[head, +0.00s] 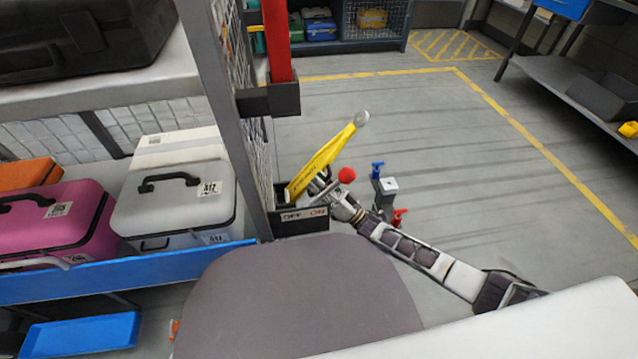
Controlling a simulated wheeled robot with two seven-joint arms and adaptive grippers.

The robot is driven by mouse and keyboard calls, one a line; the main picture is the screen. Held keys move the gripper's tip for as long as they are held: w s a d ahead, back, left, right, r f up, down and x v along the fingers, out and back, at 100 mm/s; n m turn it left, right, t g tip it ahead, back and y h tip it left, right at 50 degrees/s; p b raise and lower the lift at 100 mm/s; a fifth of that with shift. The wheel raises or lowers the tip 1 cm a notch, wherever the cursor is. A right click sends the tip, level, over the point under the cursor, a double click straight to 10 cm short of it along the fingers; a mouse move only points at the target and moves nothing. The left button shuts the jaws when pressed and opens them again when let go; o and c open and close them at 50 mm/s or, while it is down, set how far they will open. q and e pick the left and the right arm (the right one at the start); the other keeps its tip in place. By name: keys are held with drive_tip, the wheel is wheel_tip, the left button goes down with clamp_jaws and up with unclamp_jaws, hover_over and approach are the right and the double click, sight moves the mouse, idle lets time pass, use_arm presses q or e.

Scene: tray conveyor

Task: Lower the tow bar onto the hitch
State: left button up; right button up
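A yellow bar with a grey ring at its upper end, which looks like the tow bar (333,150), slants up to the right from a dark box on the rack post. Its ring is raised above the floor. A small grey post with a blue part on top and a red part at its side, possibly the hitch (386,187), stands to the right, apart from the bar. My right gripper (321,184) is at the lower part of the bar. Its fingers are partly hidden, so I cannot tell whether they grip it. A red ball (346,174) shows beside the gripper. My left gripper is out of view.
The dark box (300,224) carries an OFF/ON label. A grey rack post (222,110) and a red upright (276,40) stand near it. Cases (175,200) fill the blue-edged shelf at left. The floor (480,170) to the right is clear inside yellow lines.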

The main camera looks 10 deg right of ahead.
idle(0.4)
drive_tip(key=shift+s+d+f, duration=0.4)
drive_tip(key=shift+s, duration=0.1)
drive_tip(key=o, duration=0.5)
drive_tip(key=v, duration=0.7)
drive_tip(key=shift+s+a+f, duration=0.1)
drive_tip(key=shift+s+f, duration=0.05)
drive_tip(key=shift+f, duration=0.1)
drive_tip(key=shift+s+d+f, duration=0.25)
drive_tip(key=shift+s+d, duration=0.5)
drive_tip(key=shift+d, duration=0.1)
drive_tip(key=c, duration=0.5)
drive_tip(key=shift+s+d+f, duration=0.25)
drive_tip(key=shift+d+f, duration=0.05)
drive_tip(key=shift+d, duration=0.2)
drive_tip(key=shift+w, duration=0.1)
